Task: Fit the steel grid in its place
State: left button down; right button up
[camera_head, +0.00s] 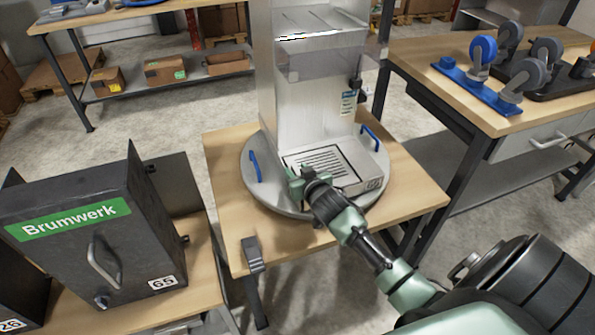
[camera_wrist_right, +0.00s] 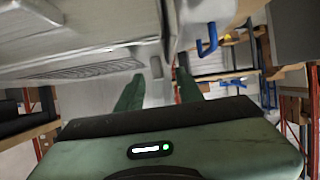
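The steel grid (camera_head: 322,160), a slotted plate, lies on the tray base (camera_head: 365,180) at the foot of the dispenser (camera_head: 310,100). Dark lines show along its edges; I cannot tell whether it sits flush. Its slots also show at the left in the right wrist view (camera_wrist_right: 95,66). My right gripper (camera_head: 298,184) is at the front-left corner of the tray base, close to the grid. In the right wrist view its two green fingers (camera_wrist_right: 158,90) stand apart, with nothing visibly held between them. My left gripper is not in view.
The dispenser stands on a round plate (camera_head: 262,197) with blue handles (camera_head: 254,166) on a wooden table (camera_head: 225,160). A black Brumwerk box (camera_head: 140,235) is at left. A bench with casters (camera_head: 482,55) is at right. Bare floor lies between.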

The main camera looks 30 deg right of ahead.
jog(key=shift+s, duration=0.2)
jog(key=v, duration=0.7)
jog(key=shift+s, duration=0.2)
